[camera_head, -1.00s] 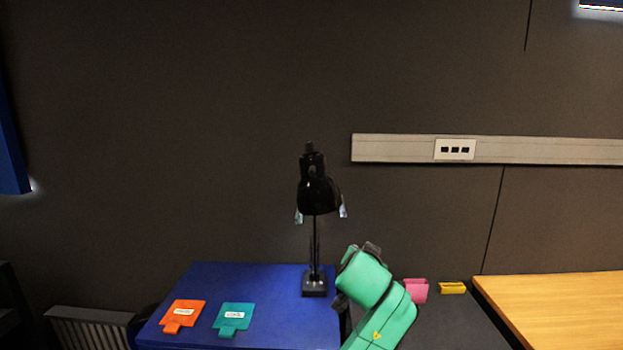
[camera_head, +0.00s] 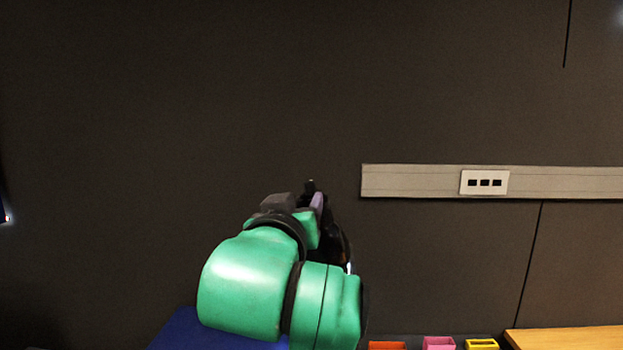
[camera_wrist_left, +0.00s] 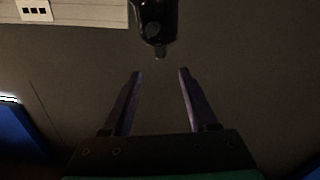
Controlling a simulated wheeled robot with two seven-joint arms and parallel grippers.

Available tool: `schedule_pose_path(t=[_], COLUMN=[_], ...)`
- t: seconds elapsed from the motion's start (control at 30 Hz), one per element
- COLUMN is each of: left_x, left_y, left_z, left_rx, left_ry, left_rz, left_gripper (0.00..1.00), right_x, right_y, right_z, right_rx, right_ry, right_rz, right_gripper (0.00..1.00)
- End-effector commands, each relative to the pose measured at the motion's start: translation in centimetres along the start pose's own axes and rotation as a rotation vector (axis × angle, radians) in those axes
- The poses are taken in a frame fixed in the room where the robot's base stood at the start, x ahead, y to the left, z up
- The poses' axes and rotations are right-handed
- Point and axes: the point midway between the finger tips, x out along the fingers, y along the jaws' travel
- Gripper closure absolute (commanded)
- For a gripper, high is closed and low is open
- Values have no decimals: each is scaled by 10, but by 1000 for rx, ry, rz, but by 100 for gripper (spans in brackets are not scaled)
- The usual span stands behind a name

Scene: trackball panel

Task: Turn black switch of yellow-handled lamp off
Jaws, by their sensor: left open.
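A black desk lamp (camera_head: 338,240) stands mostly hidden behind my left arm in the head view; its dark tip shows just above the gripper. In the left wrist view the lamp's black head (camera_wrist_left: 154,18) is at top centre. A small knob-like tip (camera_wrist_left: 160,52), perhaps the switch, points toward my fingers. I see no yellow handle. My left gripper (camera_head: 316,200) is open and empty. In the wrist view the lamp tip lies just beyond the gap between its purple fingers (camera_wrist_left: 160,75), with no visible contact. My right gripper is not in view.
A blue tabletop (camera_head: 190,335) shows at the bottom. Orange (camera_head: 387,346), pink (camera_head: 439,343) and yellow (camera_head: 481,344) containers and a wooden surface (camera_head: 565,340) are at lower right. A wall rail with sockets (camera_head: 484,182) runs right of the lamp. The wall above is bare.

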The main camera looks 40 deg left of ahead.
Motion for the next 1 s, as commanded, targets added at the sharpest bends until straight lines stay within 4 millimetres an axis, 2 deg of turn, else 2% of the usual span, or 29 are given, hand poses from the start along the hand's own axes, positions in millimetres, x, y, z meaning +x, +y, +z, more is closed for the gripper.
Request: schedule_pose_path(t=[0.03,0.1,0.23,0.4,0.53,0.7,0.9,0.97,1.0], left_x=[10,20,38,84,110,124,124,124,124], left_y=[0,0,1,1,1,0,0,0,0], left_z=[-5,-9,-8,-4,-3,0,0,0,0], left_rx=[7,8,10,6,5,2,2,2,2], left_ry=[-7,-6,-6,-5,-3,-1,-1,-1,-1], left_rz=[-4,-10,-3,-3,-2,1,1,1,1], left_gripper=[41,41,41,41,41,41,41,60,75], right_x=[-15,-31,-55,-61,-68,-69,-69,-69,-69], right_y=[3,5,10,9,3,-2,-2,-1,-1], right_z=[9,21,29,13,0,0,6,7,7], right_rx=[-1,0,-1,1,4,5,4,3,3], right_ry=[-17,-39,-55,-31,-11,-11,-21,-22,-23], right_rz=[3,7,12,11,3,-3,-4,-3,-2], right_gripper=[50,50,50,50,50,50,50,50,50])
